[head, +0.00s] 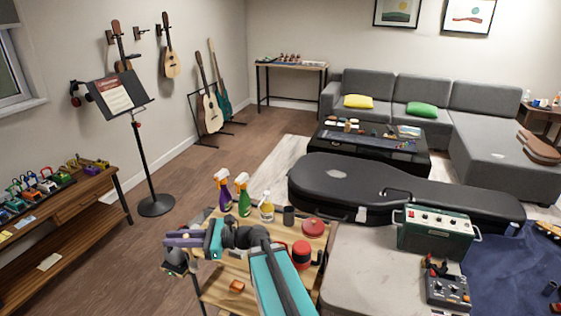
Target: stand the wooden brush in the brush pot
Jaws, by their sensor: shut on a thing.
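My gripper (183,241) is at the left edge of the small wooden workbench (213,291), above its surface. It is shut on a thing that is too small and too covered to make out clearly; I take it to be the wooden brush. A dark, upright, cylindrical cup (289,215), which looks like the brush pot, stands near the back of the bench. It is to the right of my gripper and well apart from it. The inside of the cup cannot be made out.
Purple (223,195), green (243,197) and yellow (267,207) bottles stand left of the cup. A red round tin (313,227) and a red-and-black jar (301,254) are to its right. An orange-brown block (237,286) lies in front. A black guitar case (345,185) is behind.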

